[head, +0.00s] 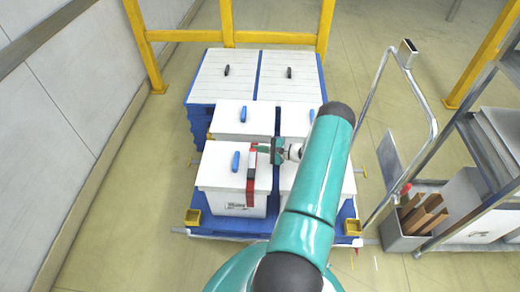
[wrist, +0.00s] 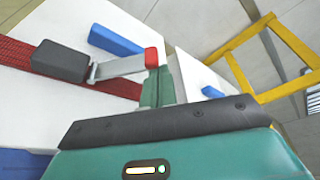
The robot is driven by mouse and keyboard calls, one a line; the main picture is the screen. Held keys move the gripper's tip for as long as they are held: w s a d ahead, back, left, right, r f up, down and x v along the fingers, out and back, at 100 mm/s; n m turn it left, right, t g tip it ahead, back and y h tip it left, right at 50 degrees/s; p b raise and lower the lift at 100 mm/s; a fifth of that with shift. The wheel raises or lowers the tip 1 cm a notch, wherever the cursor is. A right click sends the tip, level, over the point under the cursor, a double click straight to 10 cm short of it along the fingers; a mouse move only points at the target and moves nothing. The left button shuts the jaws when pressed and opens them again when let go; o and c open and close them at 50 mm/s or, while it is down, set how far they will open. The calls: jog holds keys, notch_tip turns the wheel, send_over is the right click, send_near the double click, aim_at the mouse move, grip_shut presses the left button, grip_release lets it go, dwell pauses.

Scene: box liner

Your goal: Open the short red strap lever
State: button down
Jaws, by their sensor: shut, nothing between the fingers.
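The red strap (head: 251,187) runs over the lid and down the front of the front-left white box (head: 220,170). From the block a short silver lever (wrist: 120,67) with a red tip (wrist: 151,57) reaches right. My gripper (wrist: 157,80) is shut and empty, its teal fingertips right at the red tip; I cannot tell whether they touch. In the head view my gripper (head: 265,148) is above the front boxes, and the lever is too small to make out.
Several white-lidded boxes stand on a blue pallet, with blue handles such as this one (head: 235,161). Two larger blue bins (head: 222,75) stand behind. A yellow rail (head: 180,36) is at the back, a metal cart handle (head: 420,88) and shelf at the right, a wall at the left.

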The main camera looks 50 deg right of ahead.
jog(key=shift+s+a+r+n+t+h, duration=0.3)
jog(key=shift+s+a+r+n+t, duration=0.35)
jog(key=shift+n, duration=0.45)
jog(key=shift+s+a+r+n+t, duration=0.25)
jog(key=shift+a+n, duration=0.1)
jog(key=shift+n, duration=0.2)
jog(key=shift+s+a+r+n+t, duration=0.1)
jog(key=shift+s+a+r+n, duration=0.15)
jog(key=shift+n, duration=0.3)
jog(key=shift+s+a+n+t, duration=0.4)
jog(key=shift+a+n, duration=0.25)
jog(key=shift+n, duration=0.35)
jog(key=shift+s+a+r, duration=0.1)
jog(key=shift+s+a, duration=0.25)
jog(key=shift+a, duration=0.05)
